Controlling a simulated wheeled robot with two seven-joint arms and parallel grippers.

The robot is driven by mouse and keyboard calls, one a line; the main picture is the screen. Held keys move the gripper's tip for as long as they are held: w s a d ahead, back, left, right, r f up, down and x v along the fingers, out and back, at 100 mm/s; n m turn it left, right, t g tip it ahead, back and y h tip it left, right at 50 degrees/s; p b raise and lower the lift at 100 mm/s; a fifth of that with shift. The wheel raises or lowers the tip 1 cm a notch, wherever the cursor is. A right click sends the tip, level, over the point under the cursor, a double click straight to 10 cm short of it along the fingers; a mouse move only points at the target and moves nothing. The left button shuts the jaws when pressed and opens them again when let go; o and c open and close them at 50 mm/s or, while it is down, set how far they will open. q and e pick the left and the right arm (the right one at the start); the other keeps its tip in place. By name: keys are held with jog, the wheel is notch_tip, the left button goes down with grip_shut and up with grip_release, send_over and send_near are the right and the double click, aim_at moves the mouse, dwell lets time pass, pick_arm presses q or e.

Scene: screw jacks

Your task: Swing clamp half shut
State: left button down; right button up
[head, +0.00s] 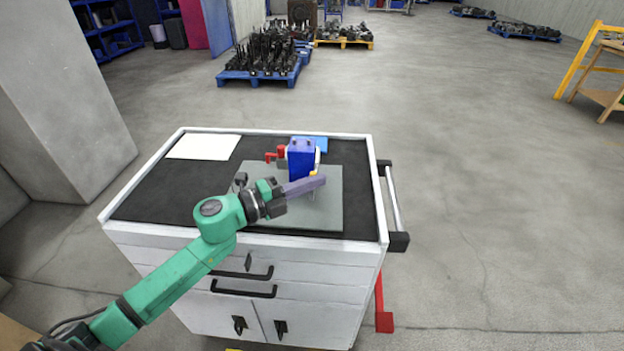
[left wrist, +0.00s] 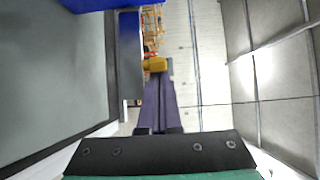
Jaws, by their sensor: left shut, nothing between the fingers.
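The clamp's blue block (head: 301,158) stands on a grey plate (head: 255,178) on the cabinet top. A red part (head: 276,155) sticks out on its left, and a pale upright strip (head: 318,157) with a yellow-orange end (head: 314,173) is on its right. My left gripper (head: 322,180) has its long purple fingers together, empty, in front of the block near the yellow end. In the left wrist view the fingertips (left wrist: 158,78) lie just below a yellow piece (left wrist: 155,64); whether they touch it I cannot tell. The fingers hide the block's lower front. My right gripper is out of view.
A white sheet (head: 204,147) lies at the back left of the black cabinet top, and a blue item (head: 319,143) lies behind the block. The cabinet has a raised white rim (head: 250,131) and a side handle (head: 393,200). Loaded pallets stand far behind.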

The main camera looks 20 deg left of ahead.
pick_arm(q)
jog(key=shift+a, duration=0.15)
jog(key=shift+f, duration=0.1)
jog(key=shift+a+b, duration=0.1)
jog(key=shift+b, duration=0.25)
jog(key=shift+m+g+h, duration=0.4)
jog(key=shift+h, duration=0.1)
jog(key=shift+a+m+g+h+b, duration=0.3)
jog(key=shift+g+b, duration=0.1)
jog(key=shift+b, duration=0.1)
